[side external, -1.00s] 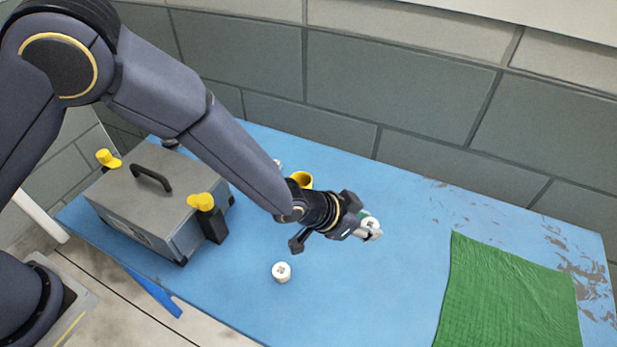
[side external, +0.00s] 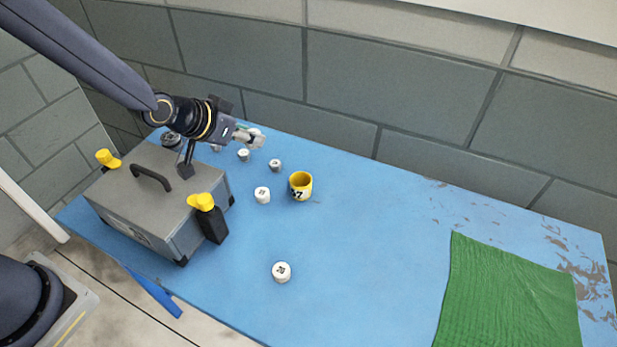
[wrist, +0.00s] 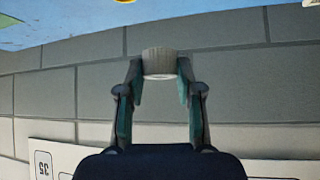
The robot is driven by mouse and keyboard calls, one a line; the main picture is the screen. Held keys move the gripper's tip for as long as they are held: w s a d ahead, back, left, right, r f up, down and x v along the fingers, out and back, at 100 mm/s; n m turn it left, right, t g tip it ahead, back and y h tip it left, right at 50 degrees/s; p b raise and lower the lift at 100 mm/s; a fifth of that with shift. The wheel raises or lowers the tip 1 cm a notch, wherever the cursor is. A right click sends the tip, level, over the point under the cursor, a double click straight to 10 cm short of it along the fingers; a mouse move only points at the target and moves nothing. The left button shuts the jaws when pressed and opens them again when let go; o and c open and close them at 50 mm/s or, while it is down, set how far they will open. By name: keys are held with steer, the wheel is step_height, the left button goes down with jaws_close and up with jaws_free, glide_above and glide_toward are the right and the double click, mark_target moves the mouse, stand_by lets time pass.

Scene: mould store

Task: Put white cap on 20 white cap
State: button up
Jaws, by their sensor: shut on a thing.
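My gripper (side external: 255,139) is high at the back left of the blue table. In the wrist view my gripper (wrist: 160,72) is shut on a white ribbed cap (wrist: 160,60), which sits between the fingertips. Several other white caps with dark marks stand on the table: one near the front (side external: 281,272), one left of the yellow cup (side external: 262,194), and smaller-looking ones further back (side external: 275,165) and (side external: 243,155). The marks are too small to read, so I cannot tell which cap is 20.
A yellow cup (side external: 301,186) is mid-table. A green cloth (side external: 510,300) lies at the right. The block wall (side external: 400,90) is close behind.

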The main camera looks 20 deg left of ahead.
steer(key=s+a+r+n+y, duration=0.2)
steer(key=a+n, duration=0.1)
steer(key=a, duration=0.9)
steer(key=m+g+h, duration=0.2)
steer(key=m+h, duration=0.4)
steer(key=m, duration=0.2)
glide_above(333, 228)
steer(key=s+a, duration=0.2)
step_height(333, 228, down, 13)
steer(key=f, duration=0.7)
steer(key=shift+s, duration=0.25)
steer(key=shift+f, duration=0.35)
steer(key=shift+f, duration=0.1)
steer(key=o, duration=0.8)
steer(key=shift+o, duration=0.2)
